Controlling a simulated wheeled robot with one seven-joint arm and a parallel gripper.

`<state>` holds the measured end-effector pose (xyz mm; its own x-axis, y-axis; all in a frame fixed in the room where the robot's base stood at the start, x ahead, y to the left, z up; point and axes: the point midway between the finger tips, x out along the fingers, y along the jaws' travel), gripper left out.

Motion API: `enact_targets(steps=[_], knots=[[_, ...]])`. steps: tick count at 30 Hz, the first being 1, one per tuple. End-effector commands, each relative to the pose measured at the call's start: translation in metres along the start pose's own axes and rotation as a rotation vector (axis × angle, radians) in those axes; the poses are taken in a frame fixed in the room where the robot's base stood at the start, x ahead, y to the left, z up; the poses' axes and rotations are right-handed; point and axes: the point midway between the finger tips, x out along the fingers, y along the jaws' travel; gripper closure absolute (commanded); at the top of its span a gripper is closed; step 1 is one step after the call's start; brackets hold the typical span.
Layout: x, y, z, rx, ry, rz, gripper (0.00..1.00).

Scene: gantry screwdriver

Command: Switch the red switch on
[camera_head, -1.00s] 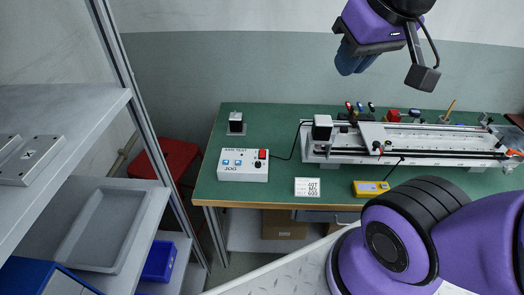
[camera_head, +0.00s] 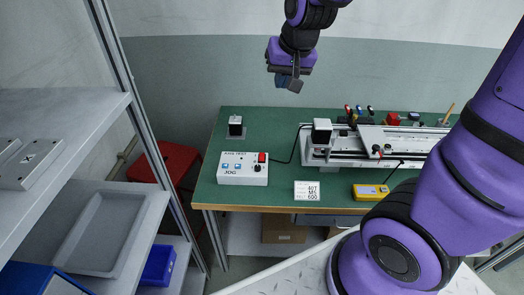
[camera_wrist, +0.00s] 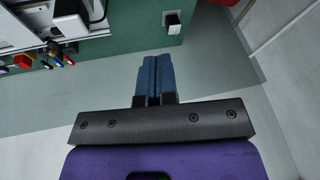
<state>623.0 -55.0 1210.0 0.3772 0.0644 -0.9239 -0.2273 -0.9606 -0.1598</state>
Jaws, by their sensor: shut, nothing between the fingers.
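The red switch (camera_head: 262,157) is on the upper right of a white control box (camera_head: 243,176) labelled JOG, on the green table, in the head view. The box also has two blue buttons and a black knob. My gripper (camera_head: 284,82) is above and behind the table's back edge, high over the box and apart from it. In the wrist view my gripper (camera_wrist: 155,57) shows its blue fingers together and empty. The control box is out of the wrist view.
A gantry rail unit (camera_head: 375,150) fills the table's right side. Grey shelving (camera_head: 75,120) and a red stool (camera_head: 172,160) are left.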

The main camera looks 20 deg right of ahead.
Motion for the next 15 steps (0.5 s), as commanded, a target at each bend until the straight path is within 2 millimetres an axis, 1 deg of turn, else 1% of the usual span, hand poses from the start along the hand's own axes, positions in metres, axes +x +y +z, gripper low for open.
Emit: enact_targets(steps=[1, 9, 15], knots=[[0.014, -0.002, -0.003, 0.011, -0.008, 0.008, 1.00], [0.079, -0.005, -0.019, 0.075, -0.009, 0.051, 1.00], [0.129, -0.005, -0.025, 0.111, -0.001, 0.093, 1.00]])
